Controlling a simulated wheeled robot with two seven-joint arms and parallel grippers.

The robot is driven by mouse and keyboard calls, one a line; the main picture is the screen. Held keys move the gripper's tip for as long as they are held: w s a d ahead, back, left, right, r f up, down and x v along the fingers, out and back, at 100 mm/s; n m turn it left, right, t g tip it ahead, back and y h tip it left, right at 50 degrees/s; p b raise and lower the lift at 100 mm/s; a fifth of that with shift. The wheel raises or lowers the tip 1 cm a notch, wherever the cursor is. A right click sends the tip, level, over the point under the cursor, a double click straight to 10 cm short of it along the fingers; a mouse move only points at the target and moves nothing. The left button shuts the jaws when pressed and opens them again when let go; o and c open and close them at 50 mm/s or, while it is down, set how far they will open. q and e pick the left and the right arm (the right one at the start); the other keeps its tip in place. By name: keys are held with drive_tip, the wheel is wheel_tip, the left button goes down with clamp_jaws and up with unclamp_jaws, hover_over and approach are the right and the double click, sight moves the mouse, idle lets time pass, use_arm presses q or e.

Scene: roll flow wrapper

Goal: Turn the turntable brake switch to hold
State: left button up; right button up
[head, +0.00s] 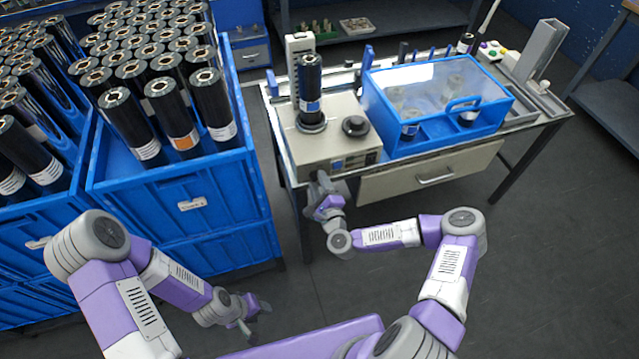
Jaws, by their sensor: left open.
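A beige machine box (308,150) stands at the left end of the workbench, with an upright black film roll (310,85) on its round black base. A black round knob (355,126) is on its top. Its front panel (352,163) carries small dark controls, too small to read; I cannot tell which one is the brake switch or its setting. My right gripper (321,182) is up at the left part of this front panel and covers some of it; its fingers are too small to judge. My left gripper (252,318) is open and empty, low over the floor.
Blue crates (180,195) full of black rolls stand at the left. A blue enclosure with a clear lid (440,85) stands right of the box, above a drawer (430,178). The floor before the bench is clear.

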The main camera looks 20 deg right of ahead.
drive_tip(key=s+p, duration=0.1)
drive_tip(key=s, duration=0.6)
drive_tip(key=shift+s+d, duration=0.15)
drive_tip(key=shift+s, duration=0.15)
idle(0.3)
drive_tip(key=s+a+f+n+g+y+p, duration=0.1)
drive_tip(key=s+a+f+n+g+y, duration=0.55)
drive_tip(key=a+n, duration=0.4)
drive_tip(key=s+d+f+n+g+h, duration=0.1)
drive_tip(key=s+d+f+n+g, duration=0.1)
drive_tip(key=s+n+g, duration=0.3)
drive_tip(key=s+d+f+n+g+h+p, duration=0.1)
drive_tip(key=s+d+f+n+g+h, duration=0.1)
drive_tip(key=s+n+g, duration=0.3)
drive_tip(key=s+g, duration=0.1)
drive_tip(key=s, duration=0.3)
drive_tip(key=shift+f+n, duration=0.3)
drive_tip(key=shift+n, duration=0.05)
